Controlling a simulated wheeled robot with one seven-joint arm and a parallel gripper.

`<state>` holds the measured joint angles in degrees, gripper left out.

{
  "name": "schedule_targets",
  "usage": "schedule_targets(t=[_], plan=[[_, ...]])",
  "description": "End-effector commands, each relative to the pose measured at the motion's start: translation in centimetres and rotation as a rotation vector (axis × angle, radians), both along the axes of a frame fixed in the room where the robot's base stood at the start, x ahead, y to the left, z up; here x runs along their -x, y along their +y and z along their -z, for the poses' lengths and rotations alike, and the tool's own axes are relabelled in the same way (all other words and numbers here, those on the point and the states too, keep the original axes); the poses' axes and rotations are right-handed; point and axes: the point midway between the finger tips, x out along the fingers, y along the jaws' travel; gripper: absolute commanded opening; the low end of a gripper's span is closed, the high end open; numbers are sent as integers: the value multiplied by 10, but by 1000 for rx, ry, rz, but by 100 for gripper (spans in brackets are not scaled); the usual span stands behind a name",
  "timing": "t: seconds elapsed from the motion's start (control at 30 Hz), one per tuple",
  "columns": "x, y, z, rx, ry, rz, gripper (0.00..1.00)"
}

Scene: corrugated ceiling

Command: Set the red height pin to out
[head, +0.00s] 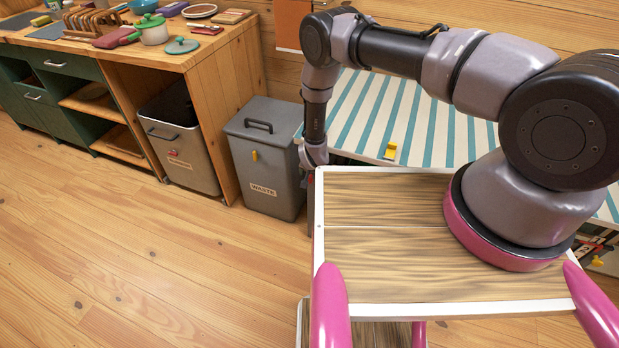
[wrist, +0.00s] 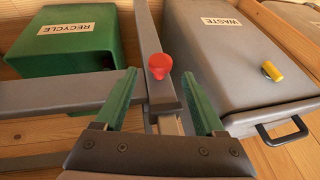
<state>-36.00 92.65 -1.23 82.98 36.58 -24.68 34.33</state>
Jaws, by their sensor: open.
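The red height pin (wrist: 159,64) shows in the wrist view as a flared red knob on a grey bar. My gripper (wrist: 158,76) is open, with one green finger on each side of the pin's line. The pin appears between and slightly beyond the fingertips; I cannot tell whether either finger touches it. How far the pin is pulled out is not clear from this angle. In the head view my arm reaches down at the left end of the striped surface; the pin cannot be made out there.
A grey waste bin (head: 265,165) with a yellow knob (wrist: 272,70) stands close by. A green recycle bin (wrist: 68,45) is at upper left in the wrist view. The striped surface (head: 440,130) lies behind my arm. Wooden floor (head: 130,240) is clear at left.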

Motion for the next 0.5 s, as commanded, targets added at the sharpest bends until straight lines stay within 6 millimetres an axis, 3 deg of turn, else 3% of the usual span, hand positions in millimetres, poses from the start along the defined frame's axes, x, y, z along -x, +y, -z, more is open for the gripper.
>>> schedule_targets(t=[0.2,0.5], plan=[[-11,2,24,0,-1,-1,72],[-14,2,28,0,0,0,72]])
